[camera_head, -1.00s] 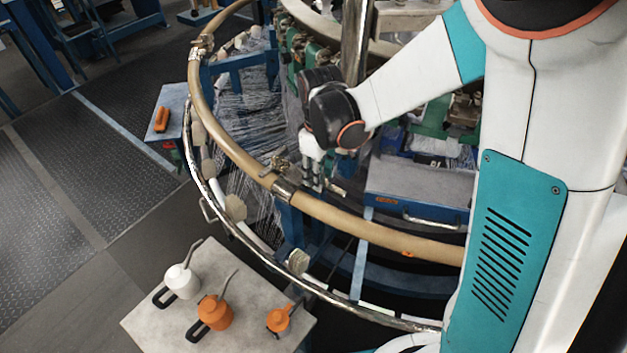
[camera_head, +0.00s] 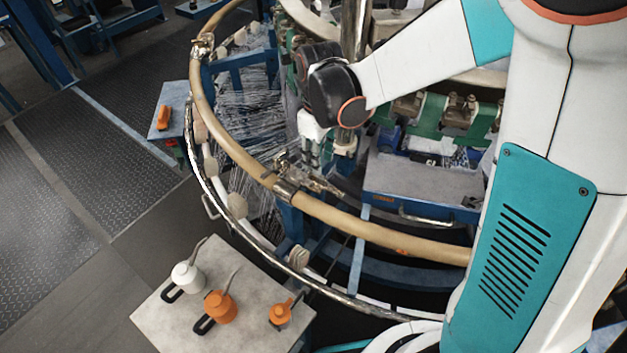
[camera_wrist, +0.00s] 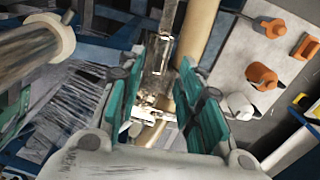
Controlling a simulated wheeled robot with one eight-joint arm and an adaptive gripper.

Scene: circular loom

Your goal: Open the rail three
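The tan ring rail (camera_head: 235,150) curves around the loom, with a metal clamp (camera_head: 287,188) and latch fitting on its near stretch. No number shows, so I cannot tell which section is rail three. My gripper (camera_head: 312,155) points down just behind the clamp, at the rail's inner side. In the wrist view, my gripper's (camera_wrist: 160,110) two teal-padded fingers are apart. The metal latch fitting (camera_wrist: 158,65) shows between and beyond them, with the tan rail (camera_wrist: 197,35) just right of it. Whether the fingers touch the latch cannot be told.
A second clamp (camera_head: 203,46) sits on the rail's far left. A grey table (camera_head: 245,318) in front carries a white pot and two orange ones. A blue stand (camera_head: 174,97) holds an orange item. Fine threads (camera_head: 245,115) hang inside the ring. Dark floor is clear at left.

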